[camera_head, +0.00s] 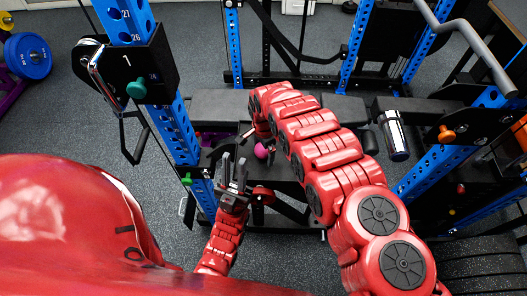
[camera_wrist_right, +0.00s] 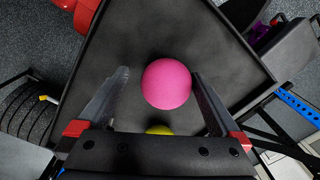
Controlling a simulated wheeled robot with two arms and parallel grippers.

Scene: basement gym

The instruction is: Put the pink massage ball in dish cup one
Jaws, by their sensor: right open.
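The pink massage ball (camera_wrist_right: 166,84) rests on a dark flat surface (camera_wrist_right: 150,35) in the right wrist view. In the head view the ball (camera_head: 261,151) shows small beside the end of my right arm. My right gripper (camera_wrist_right: 160,74) is open, with one finger on each side of the ball and a gap at each side. In the head view its fingers are mostly hidden by my arm. My left gripper (camera_head: 235,170) points up, open and empty, left of and nearer than the ball. I cannot make out dish cup one in either view.
A yellow ball (camera_wrist_right: 159,130) lies just behind the pink one, partly hidden by my gripper's palm. Blue rack posts (camera_head: 172,125) stand left and right. A padded bench (camera_head: 215,103) runs behind.

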